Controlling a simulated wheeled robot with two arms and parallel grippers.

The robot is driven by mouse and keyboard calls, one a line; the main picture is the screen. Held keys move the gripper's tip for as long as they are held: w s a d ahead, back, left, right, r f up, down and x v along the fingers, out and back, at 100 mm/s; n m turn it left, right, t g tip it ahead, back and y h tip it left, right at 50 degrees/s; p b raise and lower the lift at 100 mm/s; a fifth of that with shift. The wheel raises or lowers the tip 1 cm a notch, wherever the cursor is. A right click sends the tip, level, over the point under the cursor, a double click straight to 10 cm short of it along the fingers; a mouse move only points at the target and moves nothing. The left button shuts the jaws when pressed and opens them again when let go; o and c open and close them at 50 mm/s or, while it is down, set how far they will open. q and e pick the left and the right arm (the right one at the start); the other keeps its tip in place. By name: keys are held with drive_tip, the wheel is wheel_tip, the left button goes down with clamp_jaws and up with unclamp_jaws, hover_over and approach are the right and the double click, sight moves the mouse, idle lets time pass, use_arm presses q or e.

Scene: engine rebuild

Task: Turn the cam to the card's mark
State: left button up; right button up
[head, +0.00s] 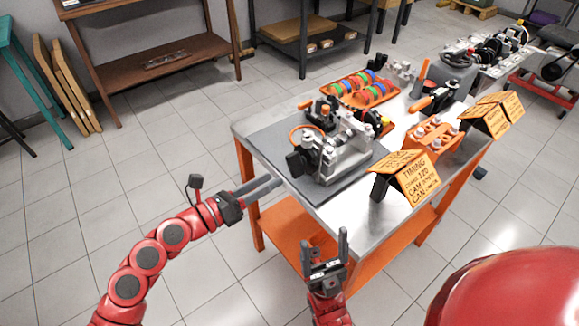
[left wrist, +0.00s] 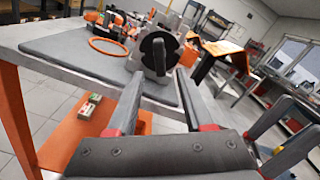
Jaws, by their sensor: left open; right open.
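The grey engine assembly (head: 338,152) stands on a dark mat on the table. A black slotted round part (head: 297,164), apparently the cam's handle, sticks out of its near left side; it also shows in the left wrist view (left wrist: 157,55). My left gripper (head: 277,184) is open and empty, just left of and apart from this part; in the left wrist view (left wrist: 159,77) the part appears beyond and between the fingertips. My right gripper (head: 325,238) is open and empty at the table's front edge, fingers up. An orange timing card (head: 415,180) stands tented at the front; its mark is too small to read surely.
An orange ring (head: 303,128) lies beside the engine, left of the black part in the left wrist view. Floor left of the table is clear.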

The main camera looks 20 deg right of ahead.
sight(290, 169)
use_arm(q)
drive_tip(key=x, duration=0.7)
drive_tip(key=shift+p, duration=0.3)
drive_tip(key=shift+f, duration=0.1)
drive_tip(key=shift+a, duration=0.1)
clamp_jaws()
